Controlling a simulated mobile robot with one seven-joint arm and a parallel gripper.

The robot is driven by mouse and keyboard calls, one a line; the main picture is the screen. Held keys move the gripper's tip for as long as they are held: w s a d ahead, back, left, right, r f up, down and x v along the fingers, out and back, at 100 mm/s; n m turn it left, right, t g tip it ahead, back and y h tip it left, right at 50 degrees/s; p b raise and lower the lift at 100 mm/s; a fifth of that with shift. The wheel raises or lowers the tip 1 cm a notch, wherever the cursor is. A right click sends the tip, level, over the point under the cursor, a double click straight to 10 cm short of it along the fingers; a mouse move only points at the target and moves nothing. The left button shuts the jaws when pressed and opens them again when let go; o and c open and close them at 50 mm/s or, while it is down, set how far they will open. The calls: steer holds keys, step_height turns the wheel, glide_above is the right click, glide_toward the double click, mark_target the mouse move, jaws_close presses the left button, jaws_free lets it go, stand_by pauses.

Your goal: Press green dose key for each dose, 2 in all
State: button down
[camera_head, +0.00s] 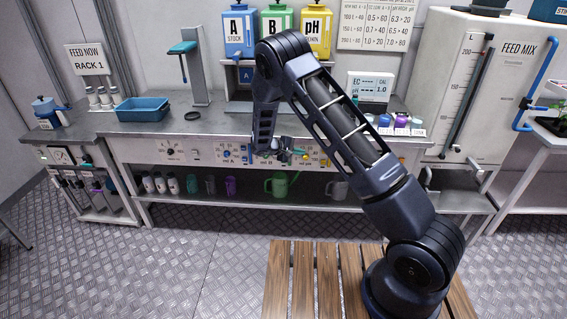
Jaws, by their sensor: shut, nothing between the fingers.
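The control panel (210,154) runs along the front edge of the steel bench, with small dials and coloured keys. Blue keys (228,154) show left of my gripper, and a yellow key (306,156) shows to its right. My gripper (268,151) points down in front of the panel's middle. It is shut and empty. A small green spot (284,156) shows just right of my gripper; it may be the green dose key, but it is too small and partly covered to be sure. I cannot tell whether the gripper touches the panel.
Tanks marked A (238,40), B (274,22) and pH (312,42) stand above the bench. A blue tray (143,109) is on the bench at left. A green watering can (280,185) sits on the lower shelf. The FEED MIX tank (495,90) stands at right.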

steer(key=a+f+n+t, duration=0.4)
steer(key=a+f, duration=0.5)
steer(key=f, duration=0.5)
steer(key=shift+s+a+f+n+t+y, duration=0.2)
steer(key=shift+s+f+n+t+y, duration=0.1)
steer(key=shift+s+f+t, duration=0.1)
steer(key=shift+w+r, duration=0.1)
steer(key=shift+w, duration=4.35)
steer(key=shift+w, duration=0.2)
steer(key=shift+w, duration=0.25)
steer(key=shift+w, duration=0.45)
steer(key=shift+s, duration=0.9)
